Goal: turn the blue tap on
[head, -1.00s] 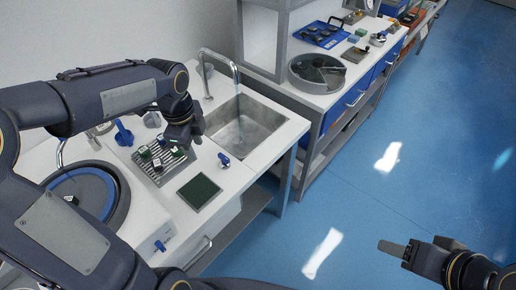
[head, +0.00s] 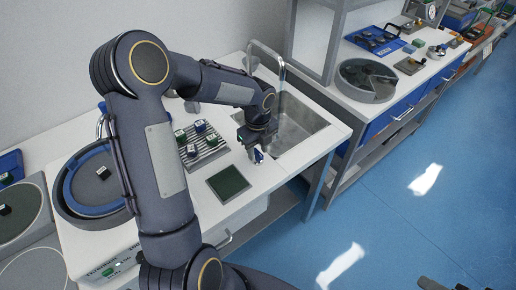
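The small blue and white tap (head: 258,156) is on the white counter at the front left corner of the sink (head: 296,128). My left gripper (head: 256,146) points down right at the tap and hides part of it. I cannot tell whether its fingers touch the handle or how far they are apart. A curved metal spout (head: 266,49) stands behind the sink, with a faint bluish streak below its end. Only a dark tip of my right gripper (head: 440,284) shows at the bottom right edge, over the floor.
A round grey and blue machine (head: 98,185) is farther left. Another bench with a round grey dish (head: 366,81) stands right. The blue floor is clear.

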